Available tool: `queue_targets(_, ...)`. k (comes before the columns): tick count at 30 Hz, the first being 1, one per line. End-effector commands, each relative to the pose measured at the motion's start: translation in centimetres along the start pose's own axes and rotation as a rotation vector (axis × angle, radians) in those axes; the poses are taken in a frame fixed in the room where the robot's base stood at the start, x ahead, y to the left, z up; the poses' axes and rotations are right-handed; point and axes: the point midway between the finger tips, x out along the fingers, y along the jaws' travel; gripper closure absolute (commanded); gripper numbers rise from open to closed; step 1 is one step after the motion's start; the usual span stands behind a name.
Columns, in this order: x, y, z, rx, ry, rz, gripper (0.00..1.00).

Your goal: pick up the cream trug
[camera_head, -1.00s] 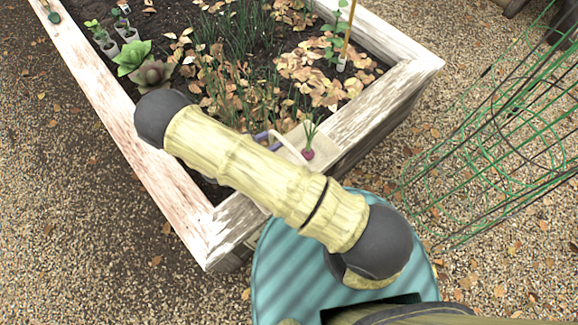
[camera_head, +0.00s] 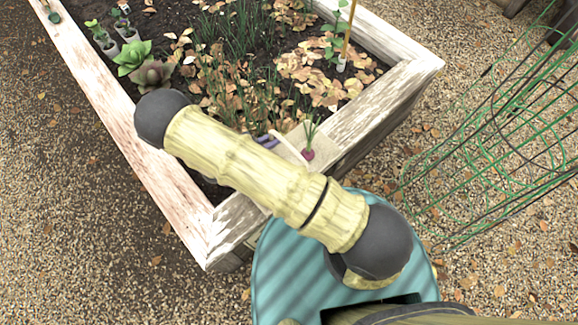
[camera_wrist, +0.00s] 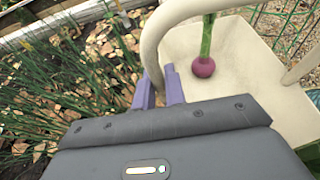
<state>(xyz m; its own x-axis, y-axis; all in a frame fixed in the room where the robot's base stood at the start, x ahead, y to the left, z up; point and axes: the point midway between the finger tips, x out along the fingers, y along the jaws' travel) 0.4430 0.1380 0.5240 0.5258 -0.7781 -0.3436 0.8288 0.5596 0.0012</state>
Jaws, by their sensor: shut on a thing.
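The cream trug (camera_wrist: 238,62) shows in the wrist view with its curved handle rising at the left and a purple root vegetable (camera_wrist: 203,67) with a green stalk lying in it. My gripper (camera_wrist: 158,88) has its two purple fingers shut on the handle, one on each side of it. In the head view the trug (camera_head: 297,134) is at the near corner of the raised bed, partly hidden by my arm. My gripper's fingers (camera_head: 267,140) show just above the arm. I cannot tell whether the trug touches the bed's edge.
The raised bed (camera_head: 107,96) has whitish timber edges and holds soil, dry leaves and grassy plants. Leafy green heads (camera_head: 133,57) grow at its left. Green wire cages (camera_head: 490,140) lie at the right. Gravel around the bed is mostly clear.

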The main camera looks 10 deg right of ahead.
Motion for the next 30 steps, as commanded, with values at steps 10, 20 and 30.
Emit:
queue_targets(10,0.00,-0.04,-0.01,-0.002,0.000,0.000,1.00)
queue_targets(20,0.00,-0.04,0.09,-0.003,-0.002,-0.001,1.00)
queue_targets(30,-0.30,0.01,0.88,-0.001,-0.002,0.000,1.00)
